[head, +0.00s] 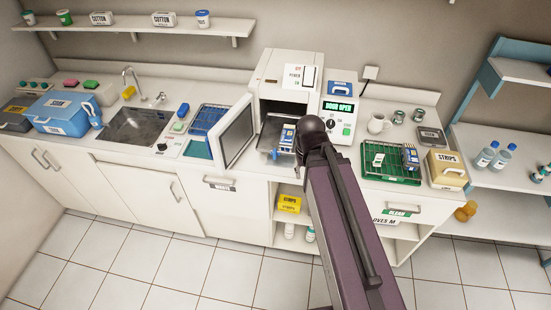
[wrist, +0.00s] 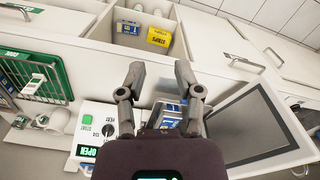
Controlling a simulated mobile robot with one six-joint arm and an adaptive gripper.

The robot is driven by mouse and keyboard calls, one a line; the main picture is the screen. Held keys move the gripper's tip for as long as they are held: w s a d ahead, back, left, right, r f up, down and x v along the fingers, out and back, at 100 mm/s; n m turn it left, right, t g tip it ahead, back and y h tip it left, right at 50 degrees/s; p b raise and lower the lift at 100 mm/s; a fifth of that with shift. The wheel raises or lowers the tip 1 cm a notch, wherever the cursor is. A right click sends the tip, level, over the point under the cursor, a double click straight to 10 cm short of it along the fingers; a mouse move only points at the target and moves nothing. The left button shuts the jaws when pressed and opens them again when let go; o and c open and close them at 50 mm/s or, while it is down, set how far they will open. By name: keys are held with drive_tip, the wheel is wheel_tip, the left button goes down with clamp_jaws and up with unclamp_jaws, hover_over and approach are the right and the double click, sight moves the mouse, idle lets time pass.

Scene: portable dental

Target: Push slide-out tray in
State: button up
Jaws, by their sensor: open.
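The slide-out tray (head: 267,140) is a dark metal tray sticking out of the open white sterilizer (head: 284,66) on the counter. Blue-and-white packs (head: 287,138) lie on it. The sterilizer door (head: 236,131) hangs open to the left, and its display (head: 339,106) reads "DOOR OPEN". My arm covers the tray's right side in the head view and hides my gripper there. In the wrist view my gripper (wrist: 159,76) is open and empty, its fingers apart over the tray's area. A pack (wrist: 172,110) shows beside the right finger; contact with the tray cannot be told.
A green rack (head: 392,174) with packs stands on the counter to the right, beside a box marked "STRIPS" (head: 446,170). A sink (head: 140,125) and a blue tray (head: 207,119) lie left. Below, an open shelf holds a yellow box (head: 289,204).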

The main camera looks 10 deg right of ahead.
wheel_tip(320, 180, down, 8)
drive_tip(key=b, duration=0.7)
drive_tip(key=shift+r, duration=0.15)
clamp_jaws()
drive_tip(key=shift+a, duration=0.1)
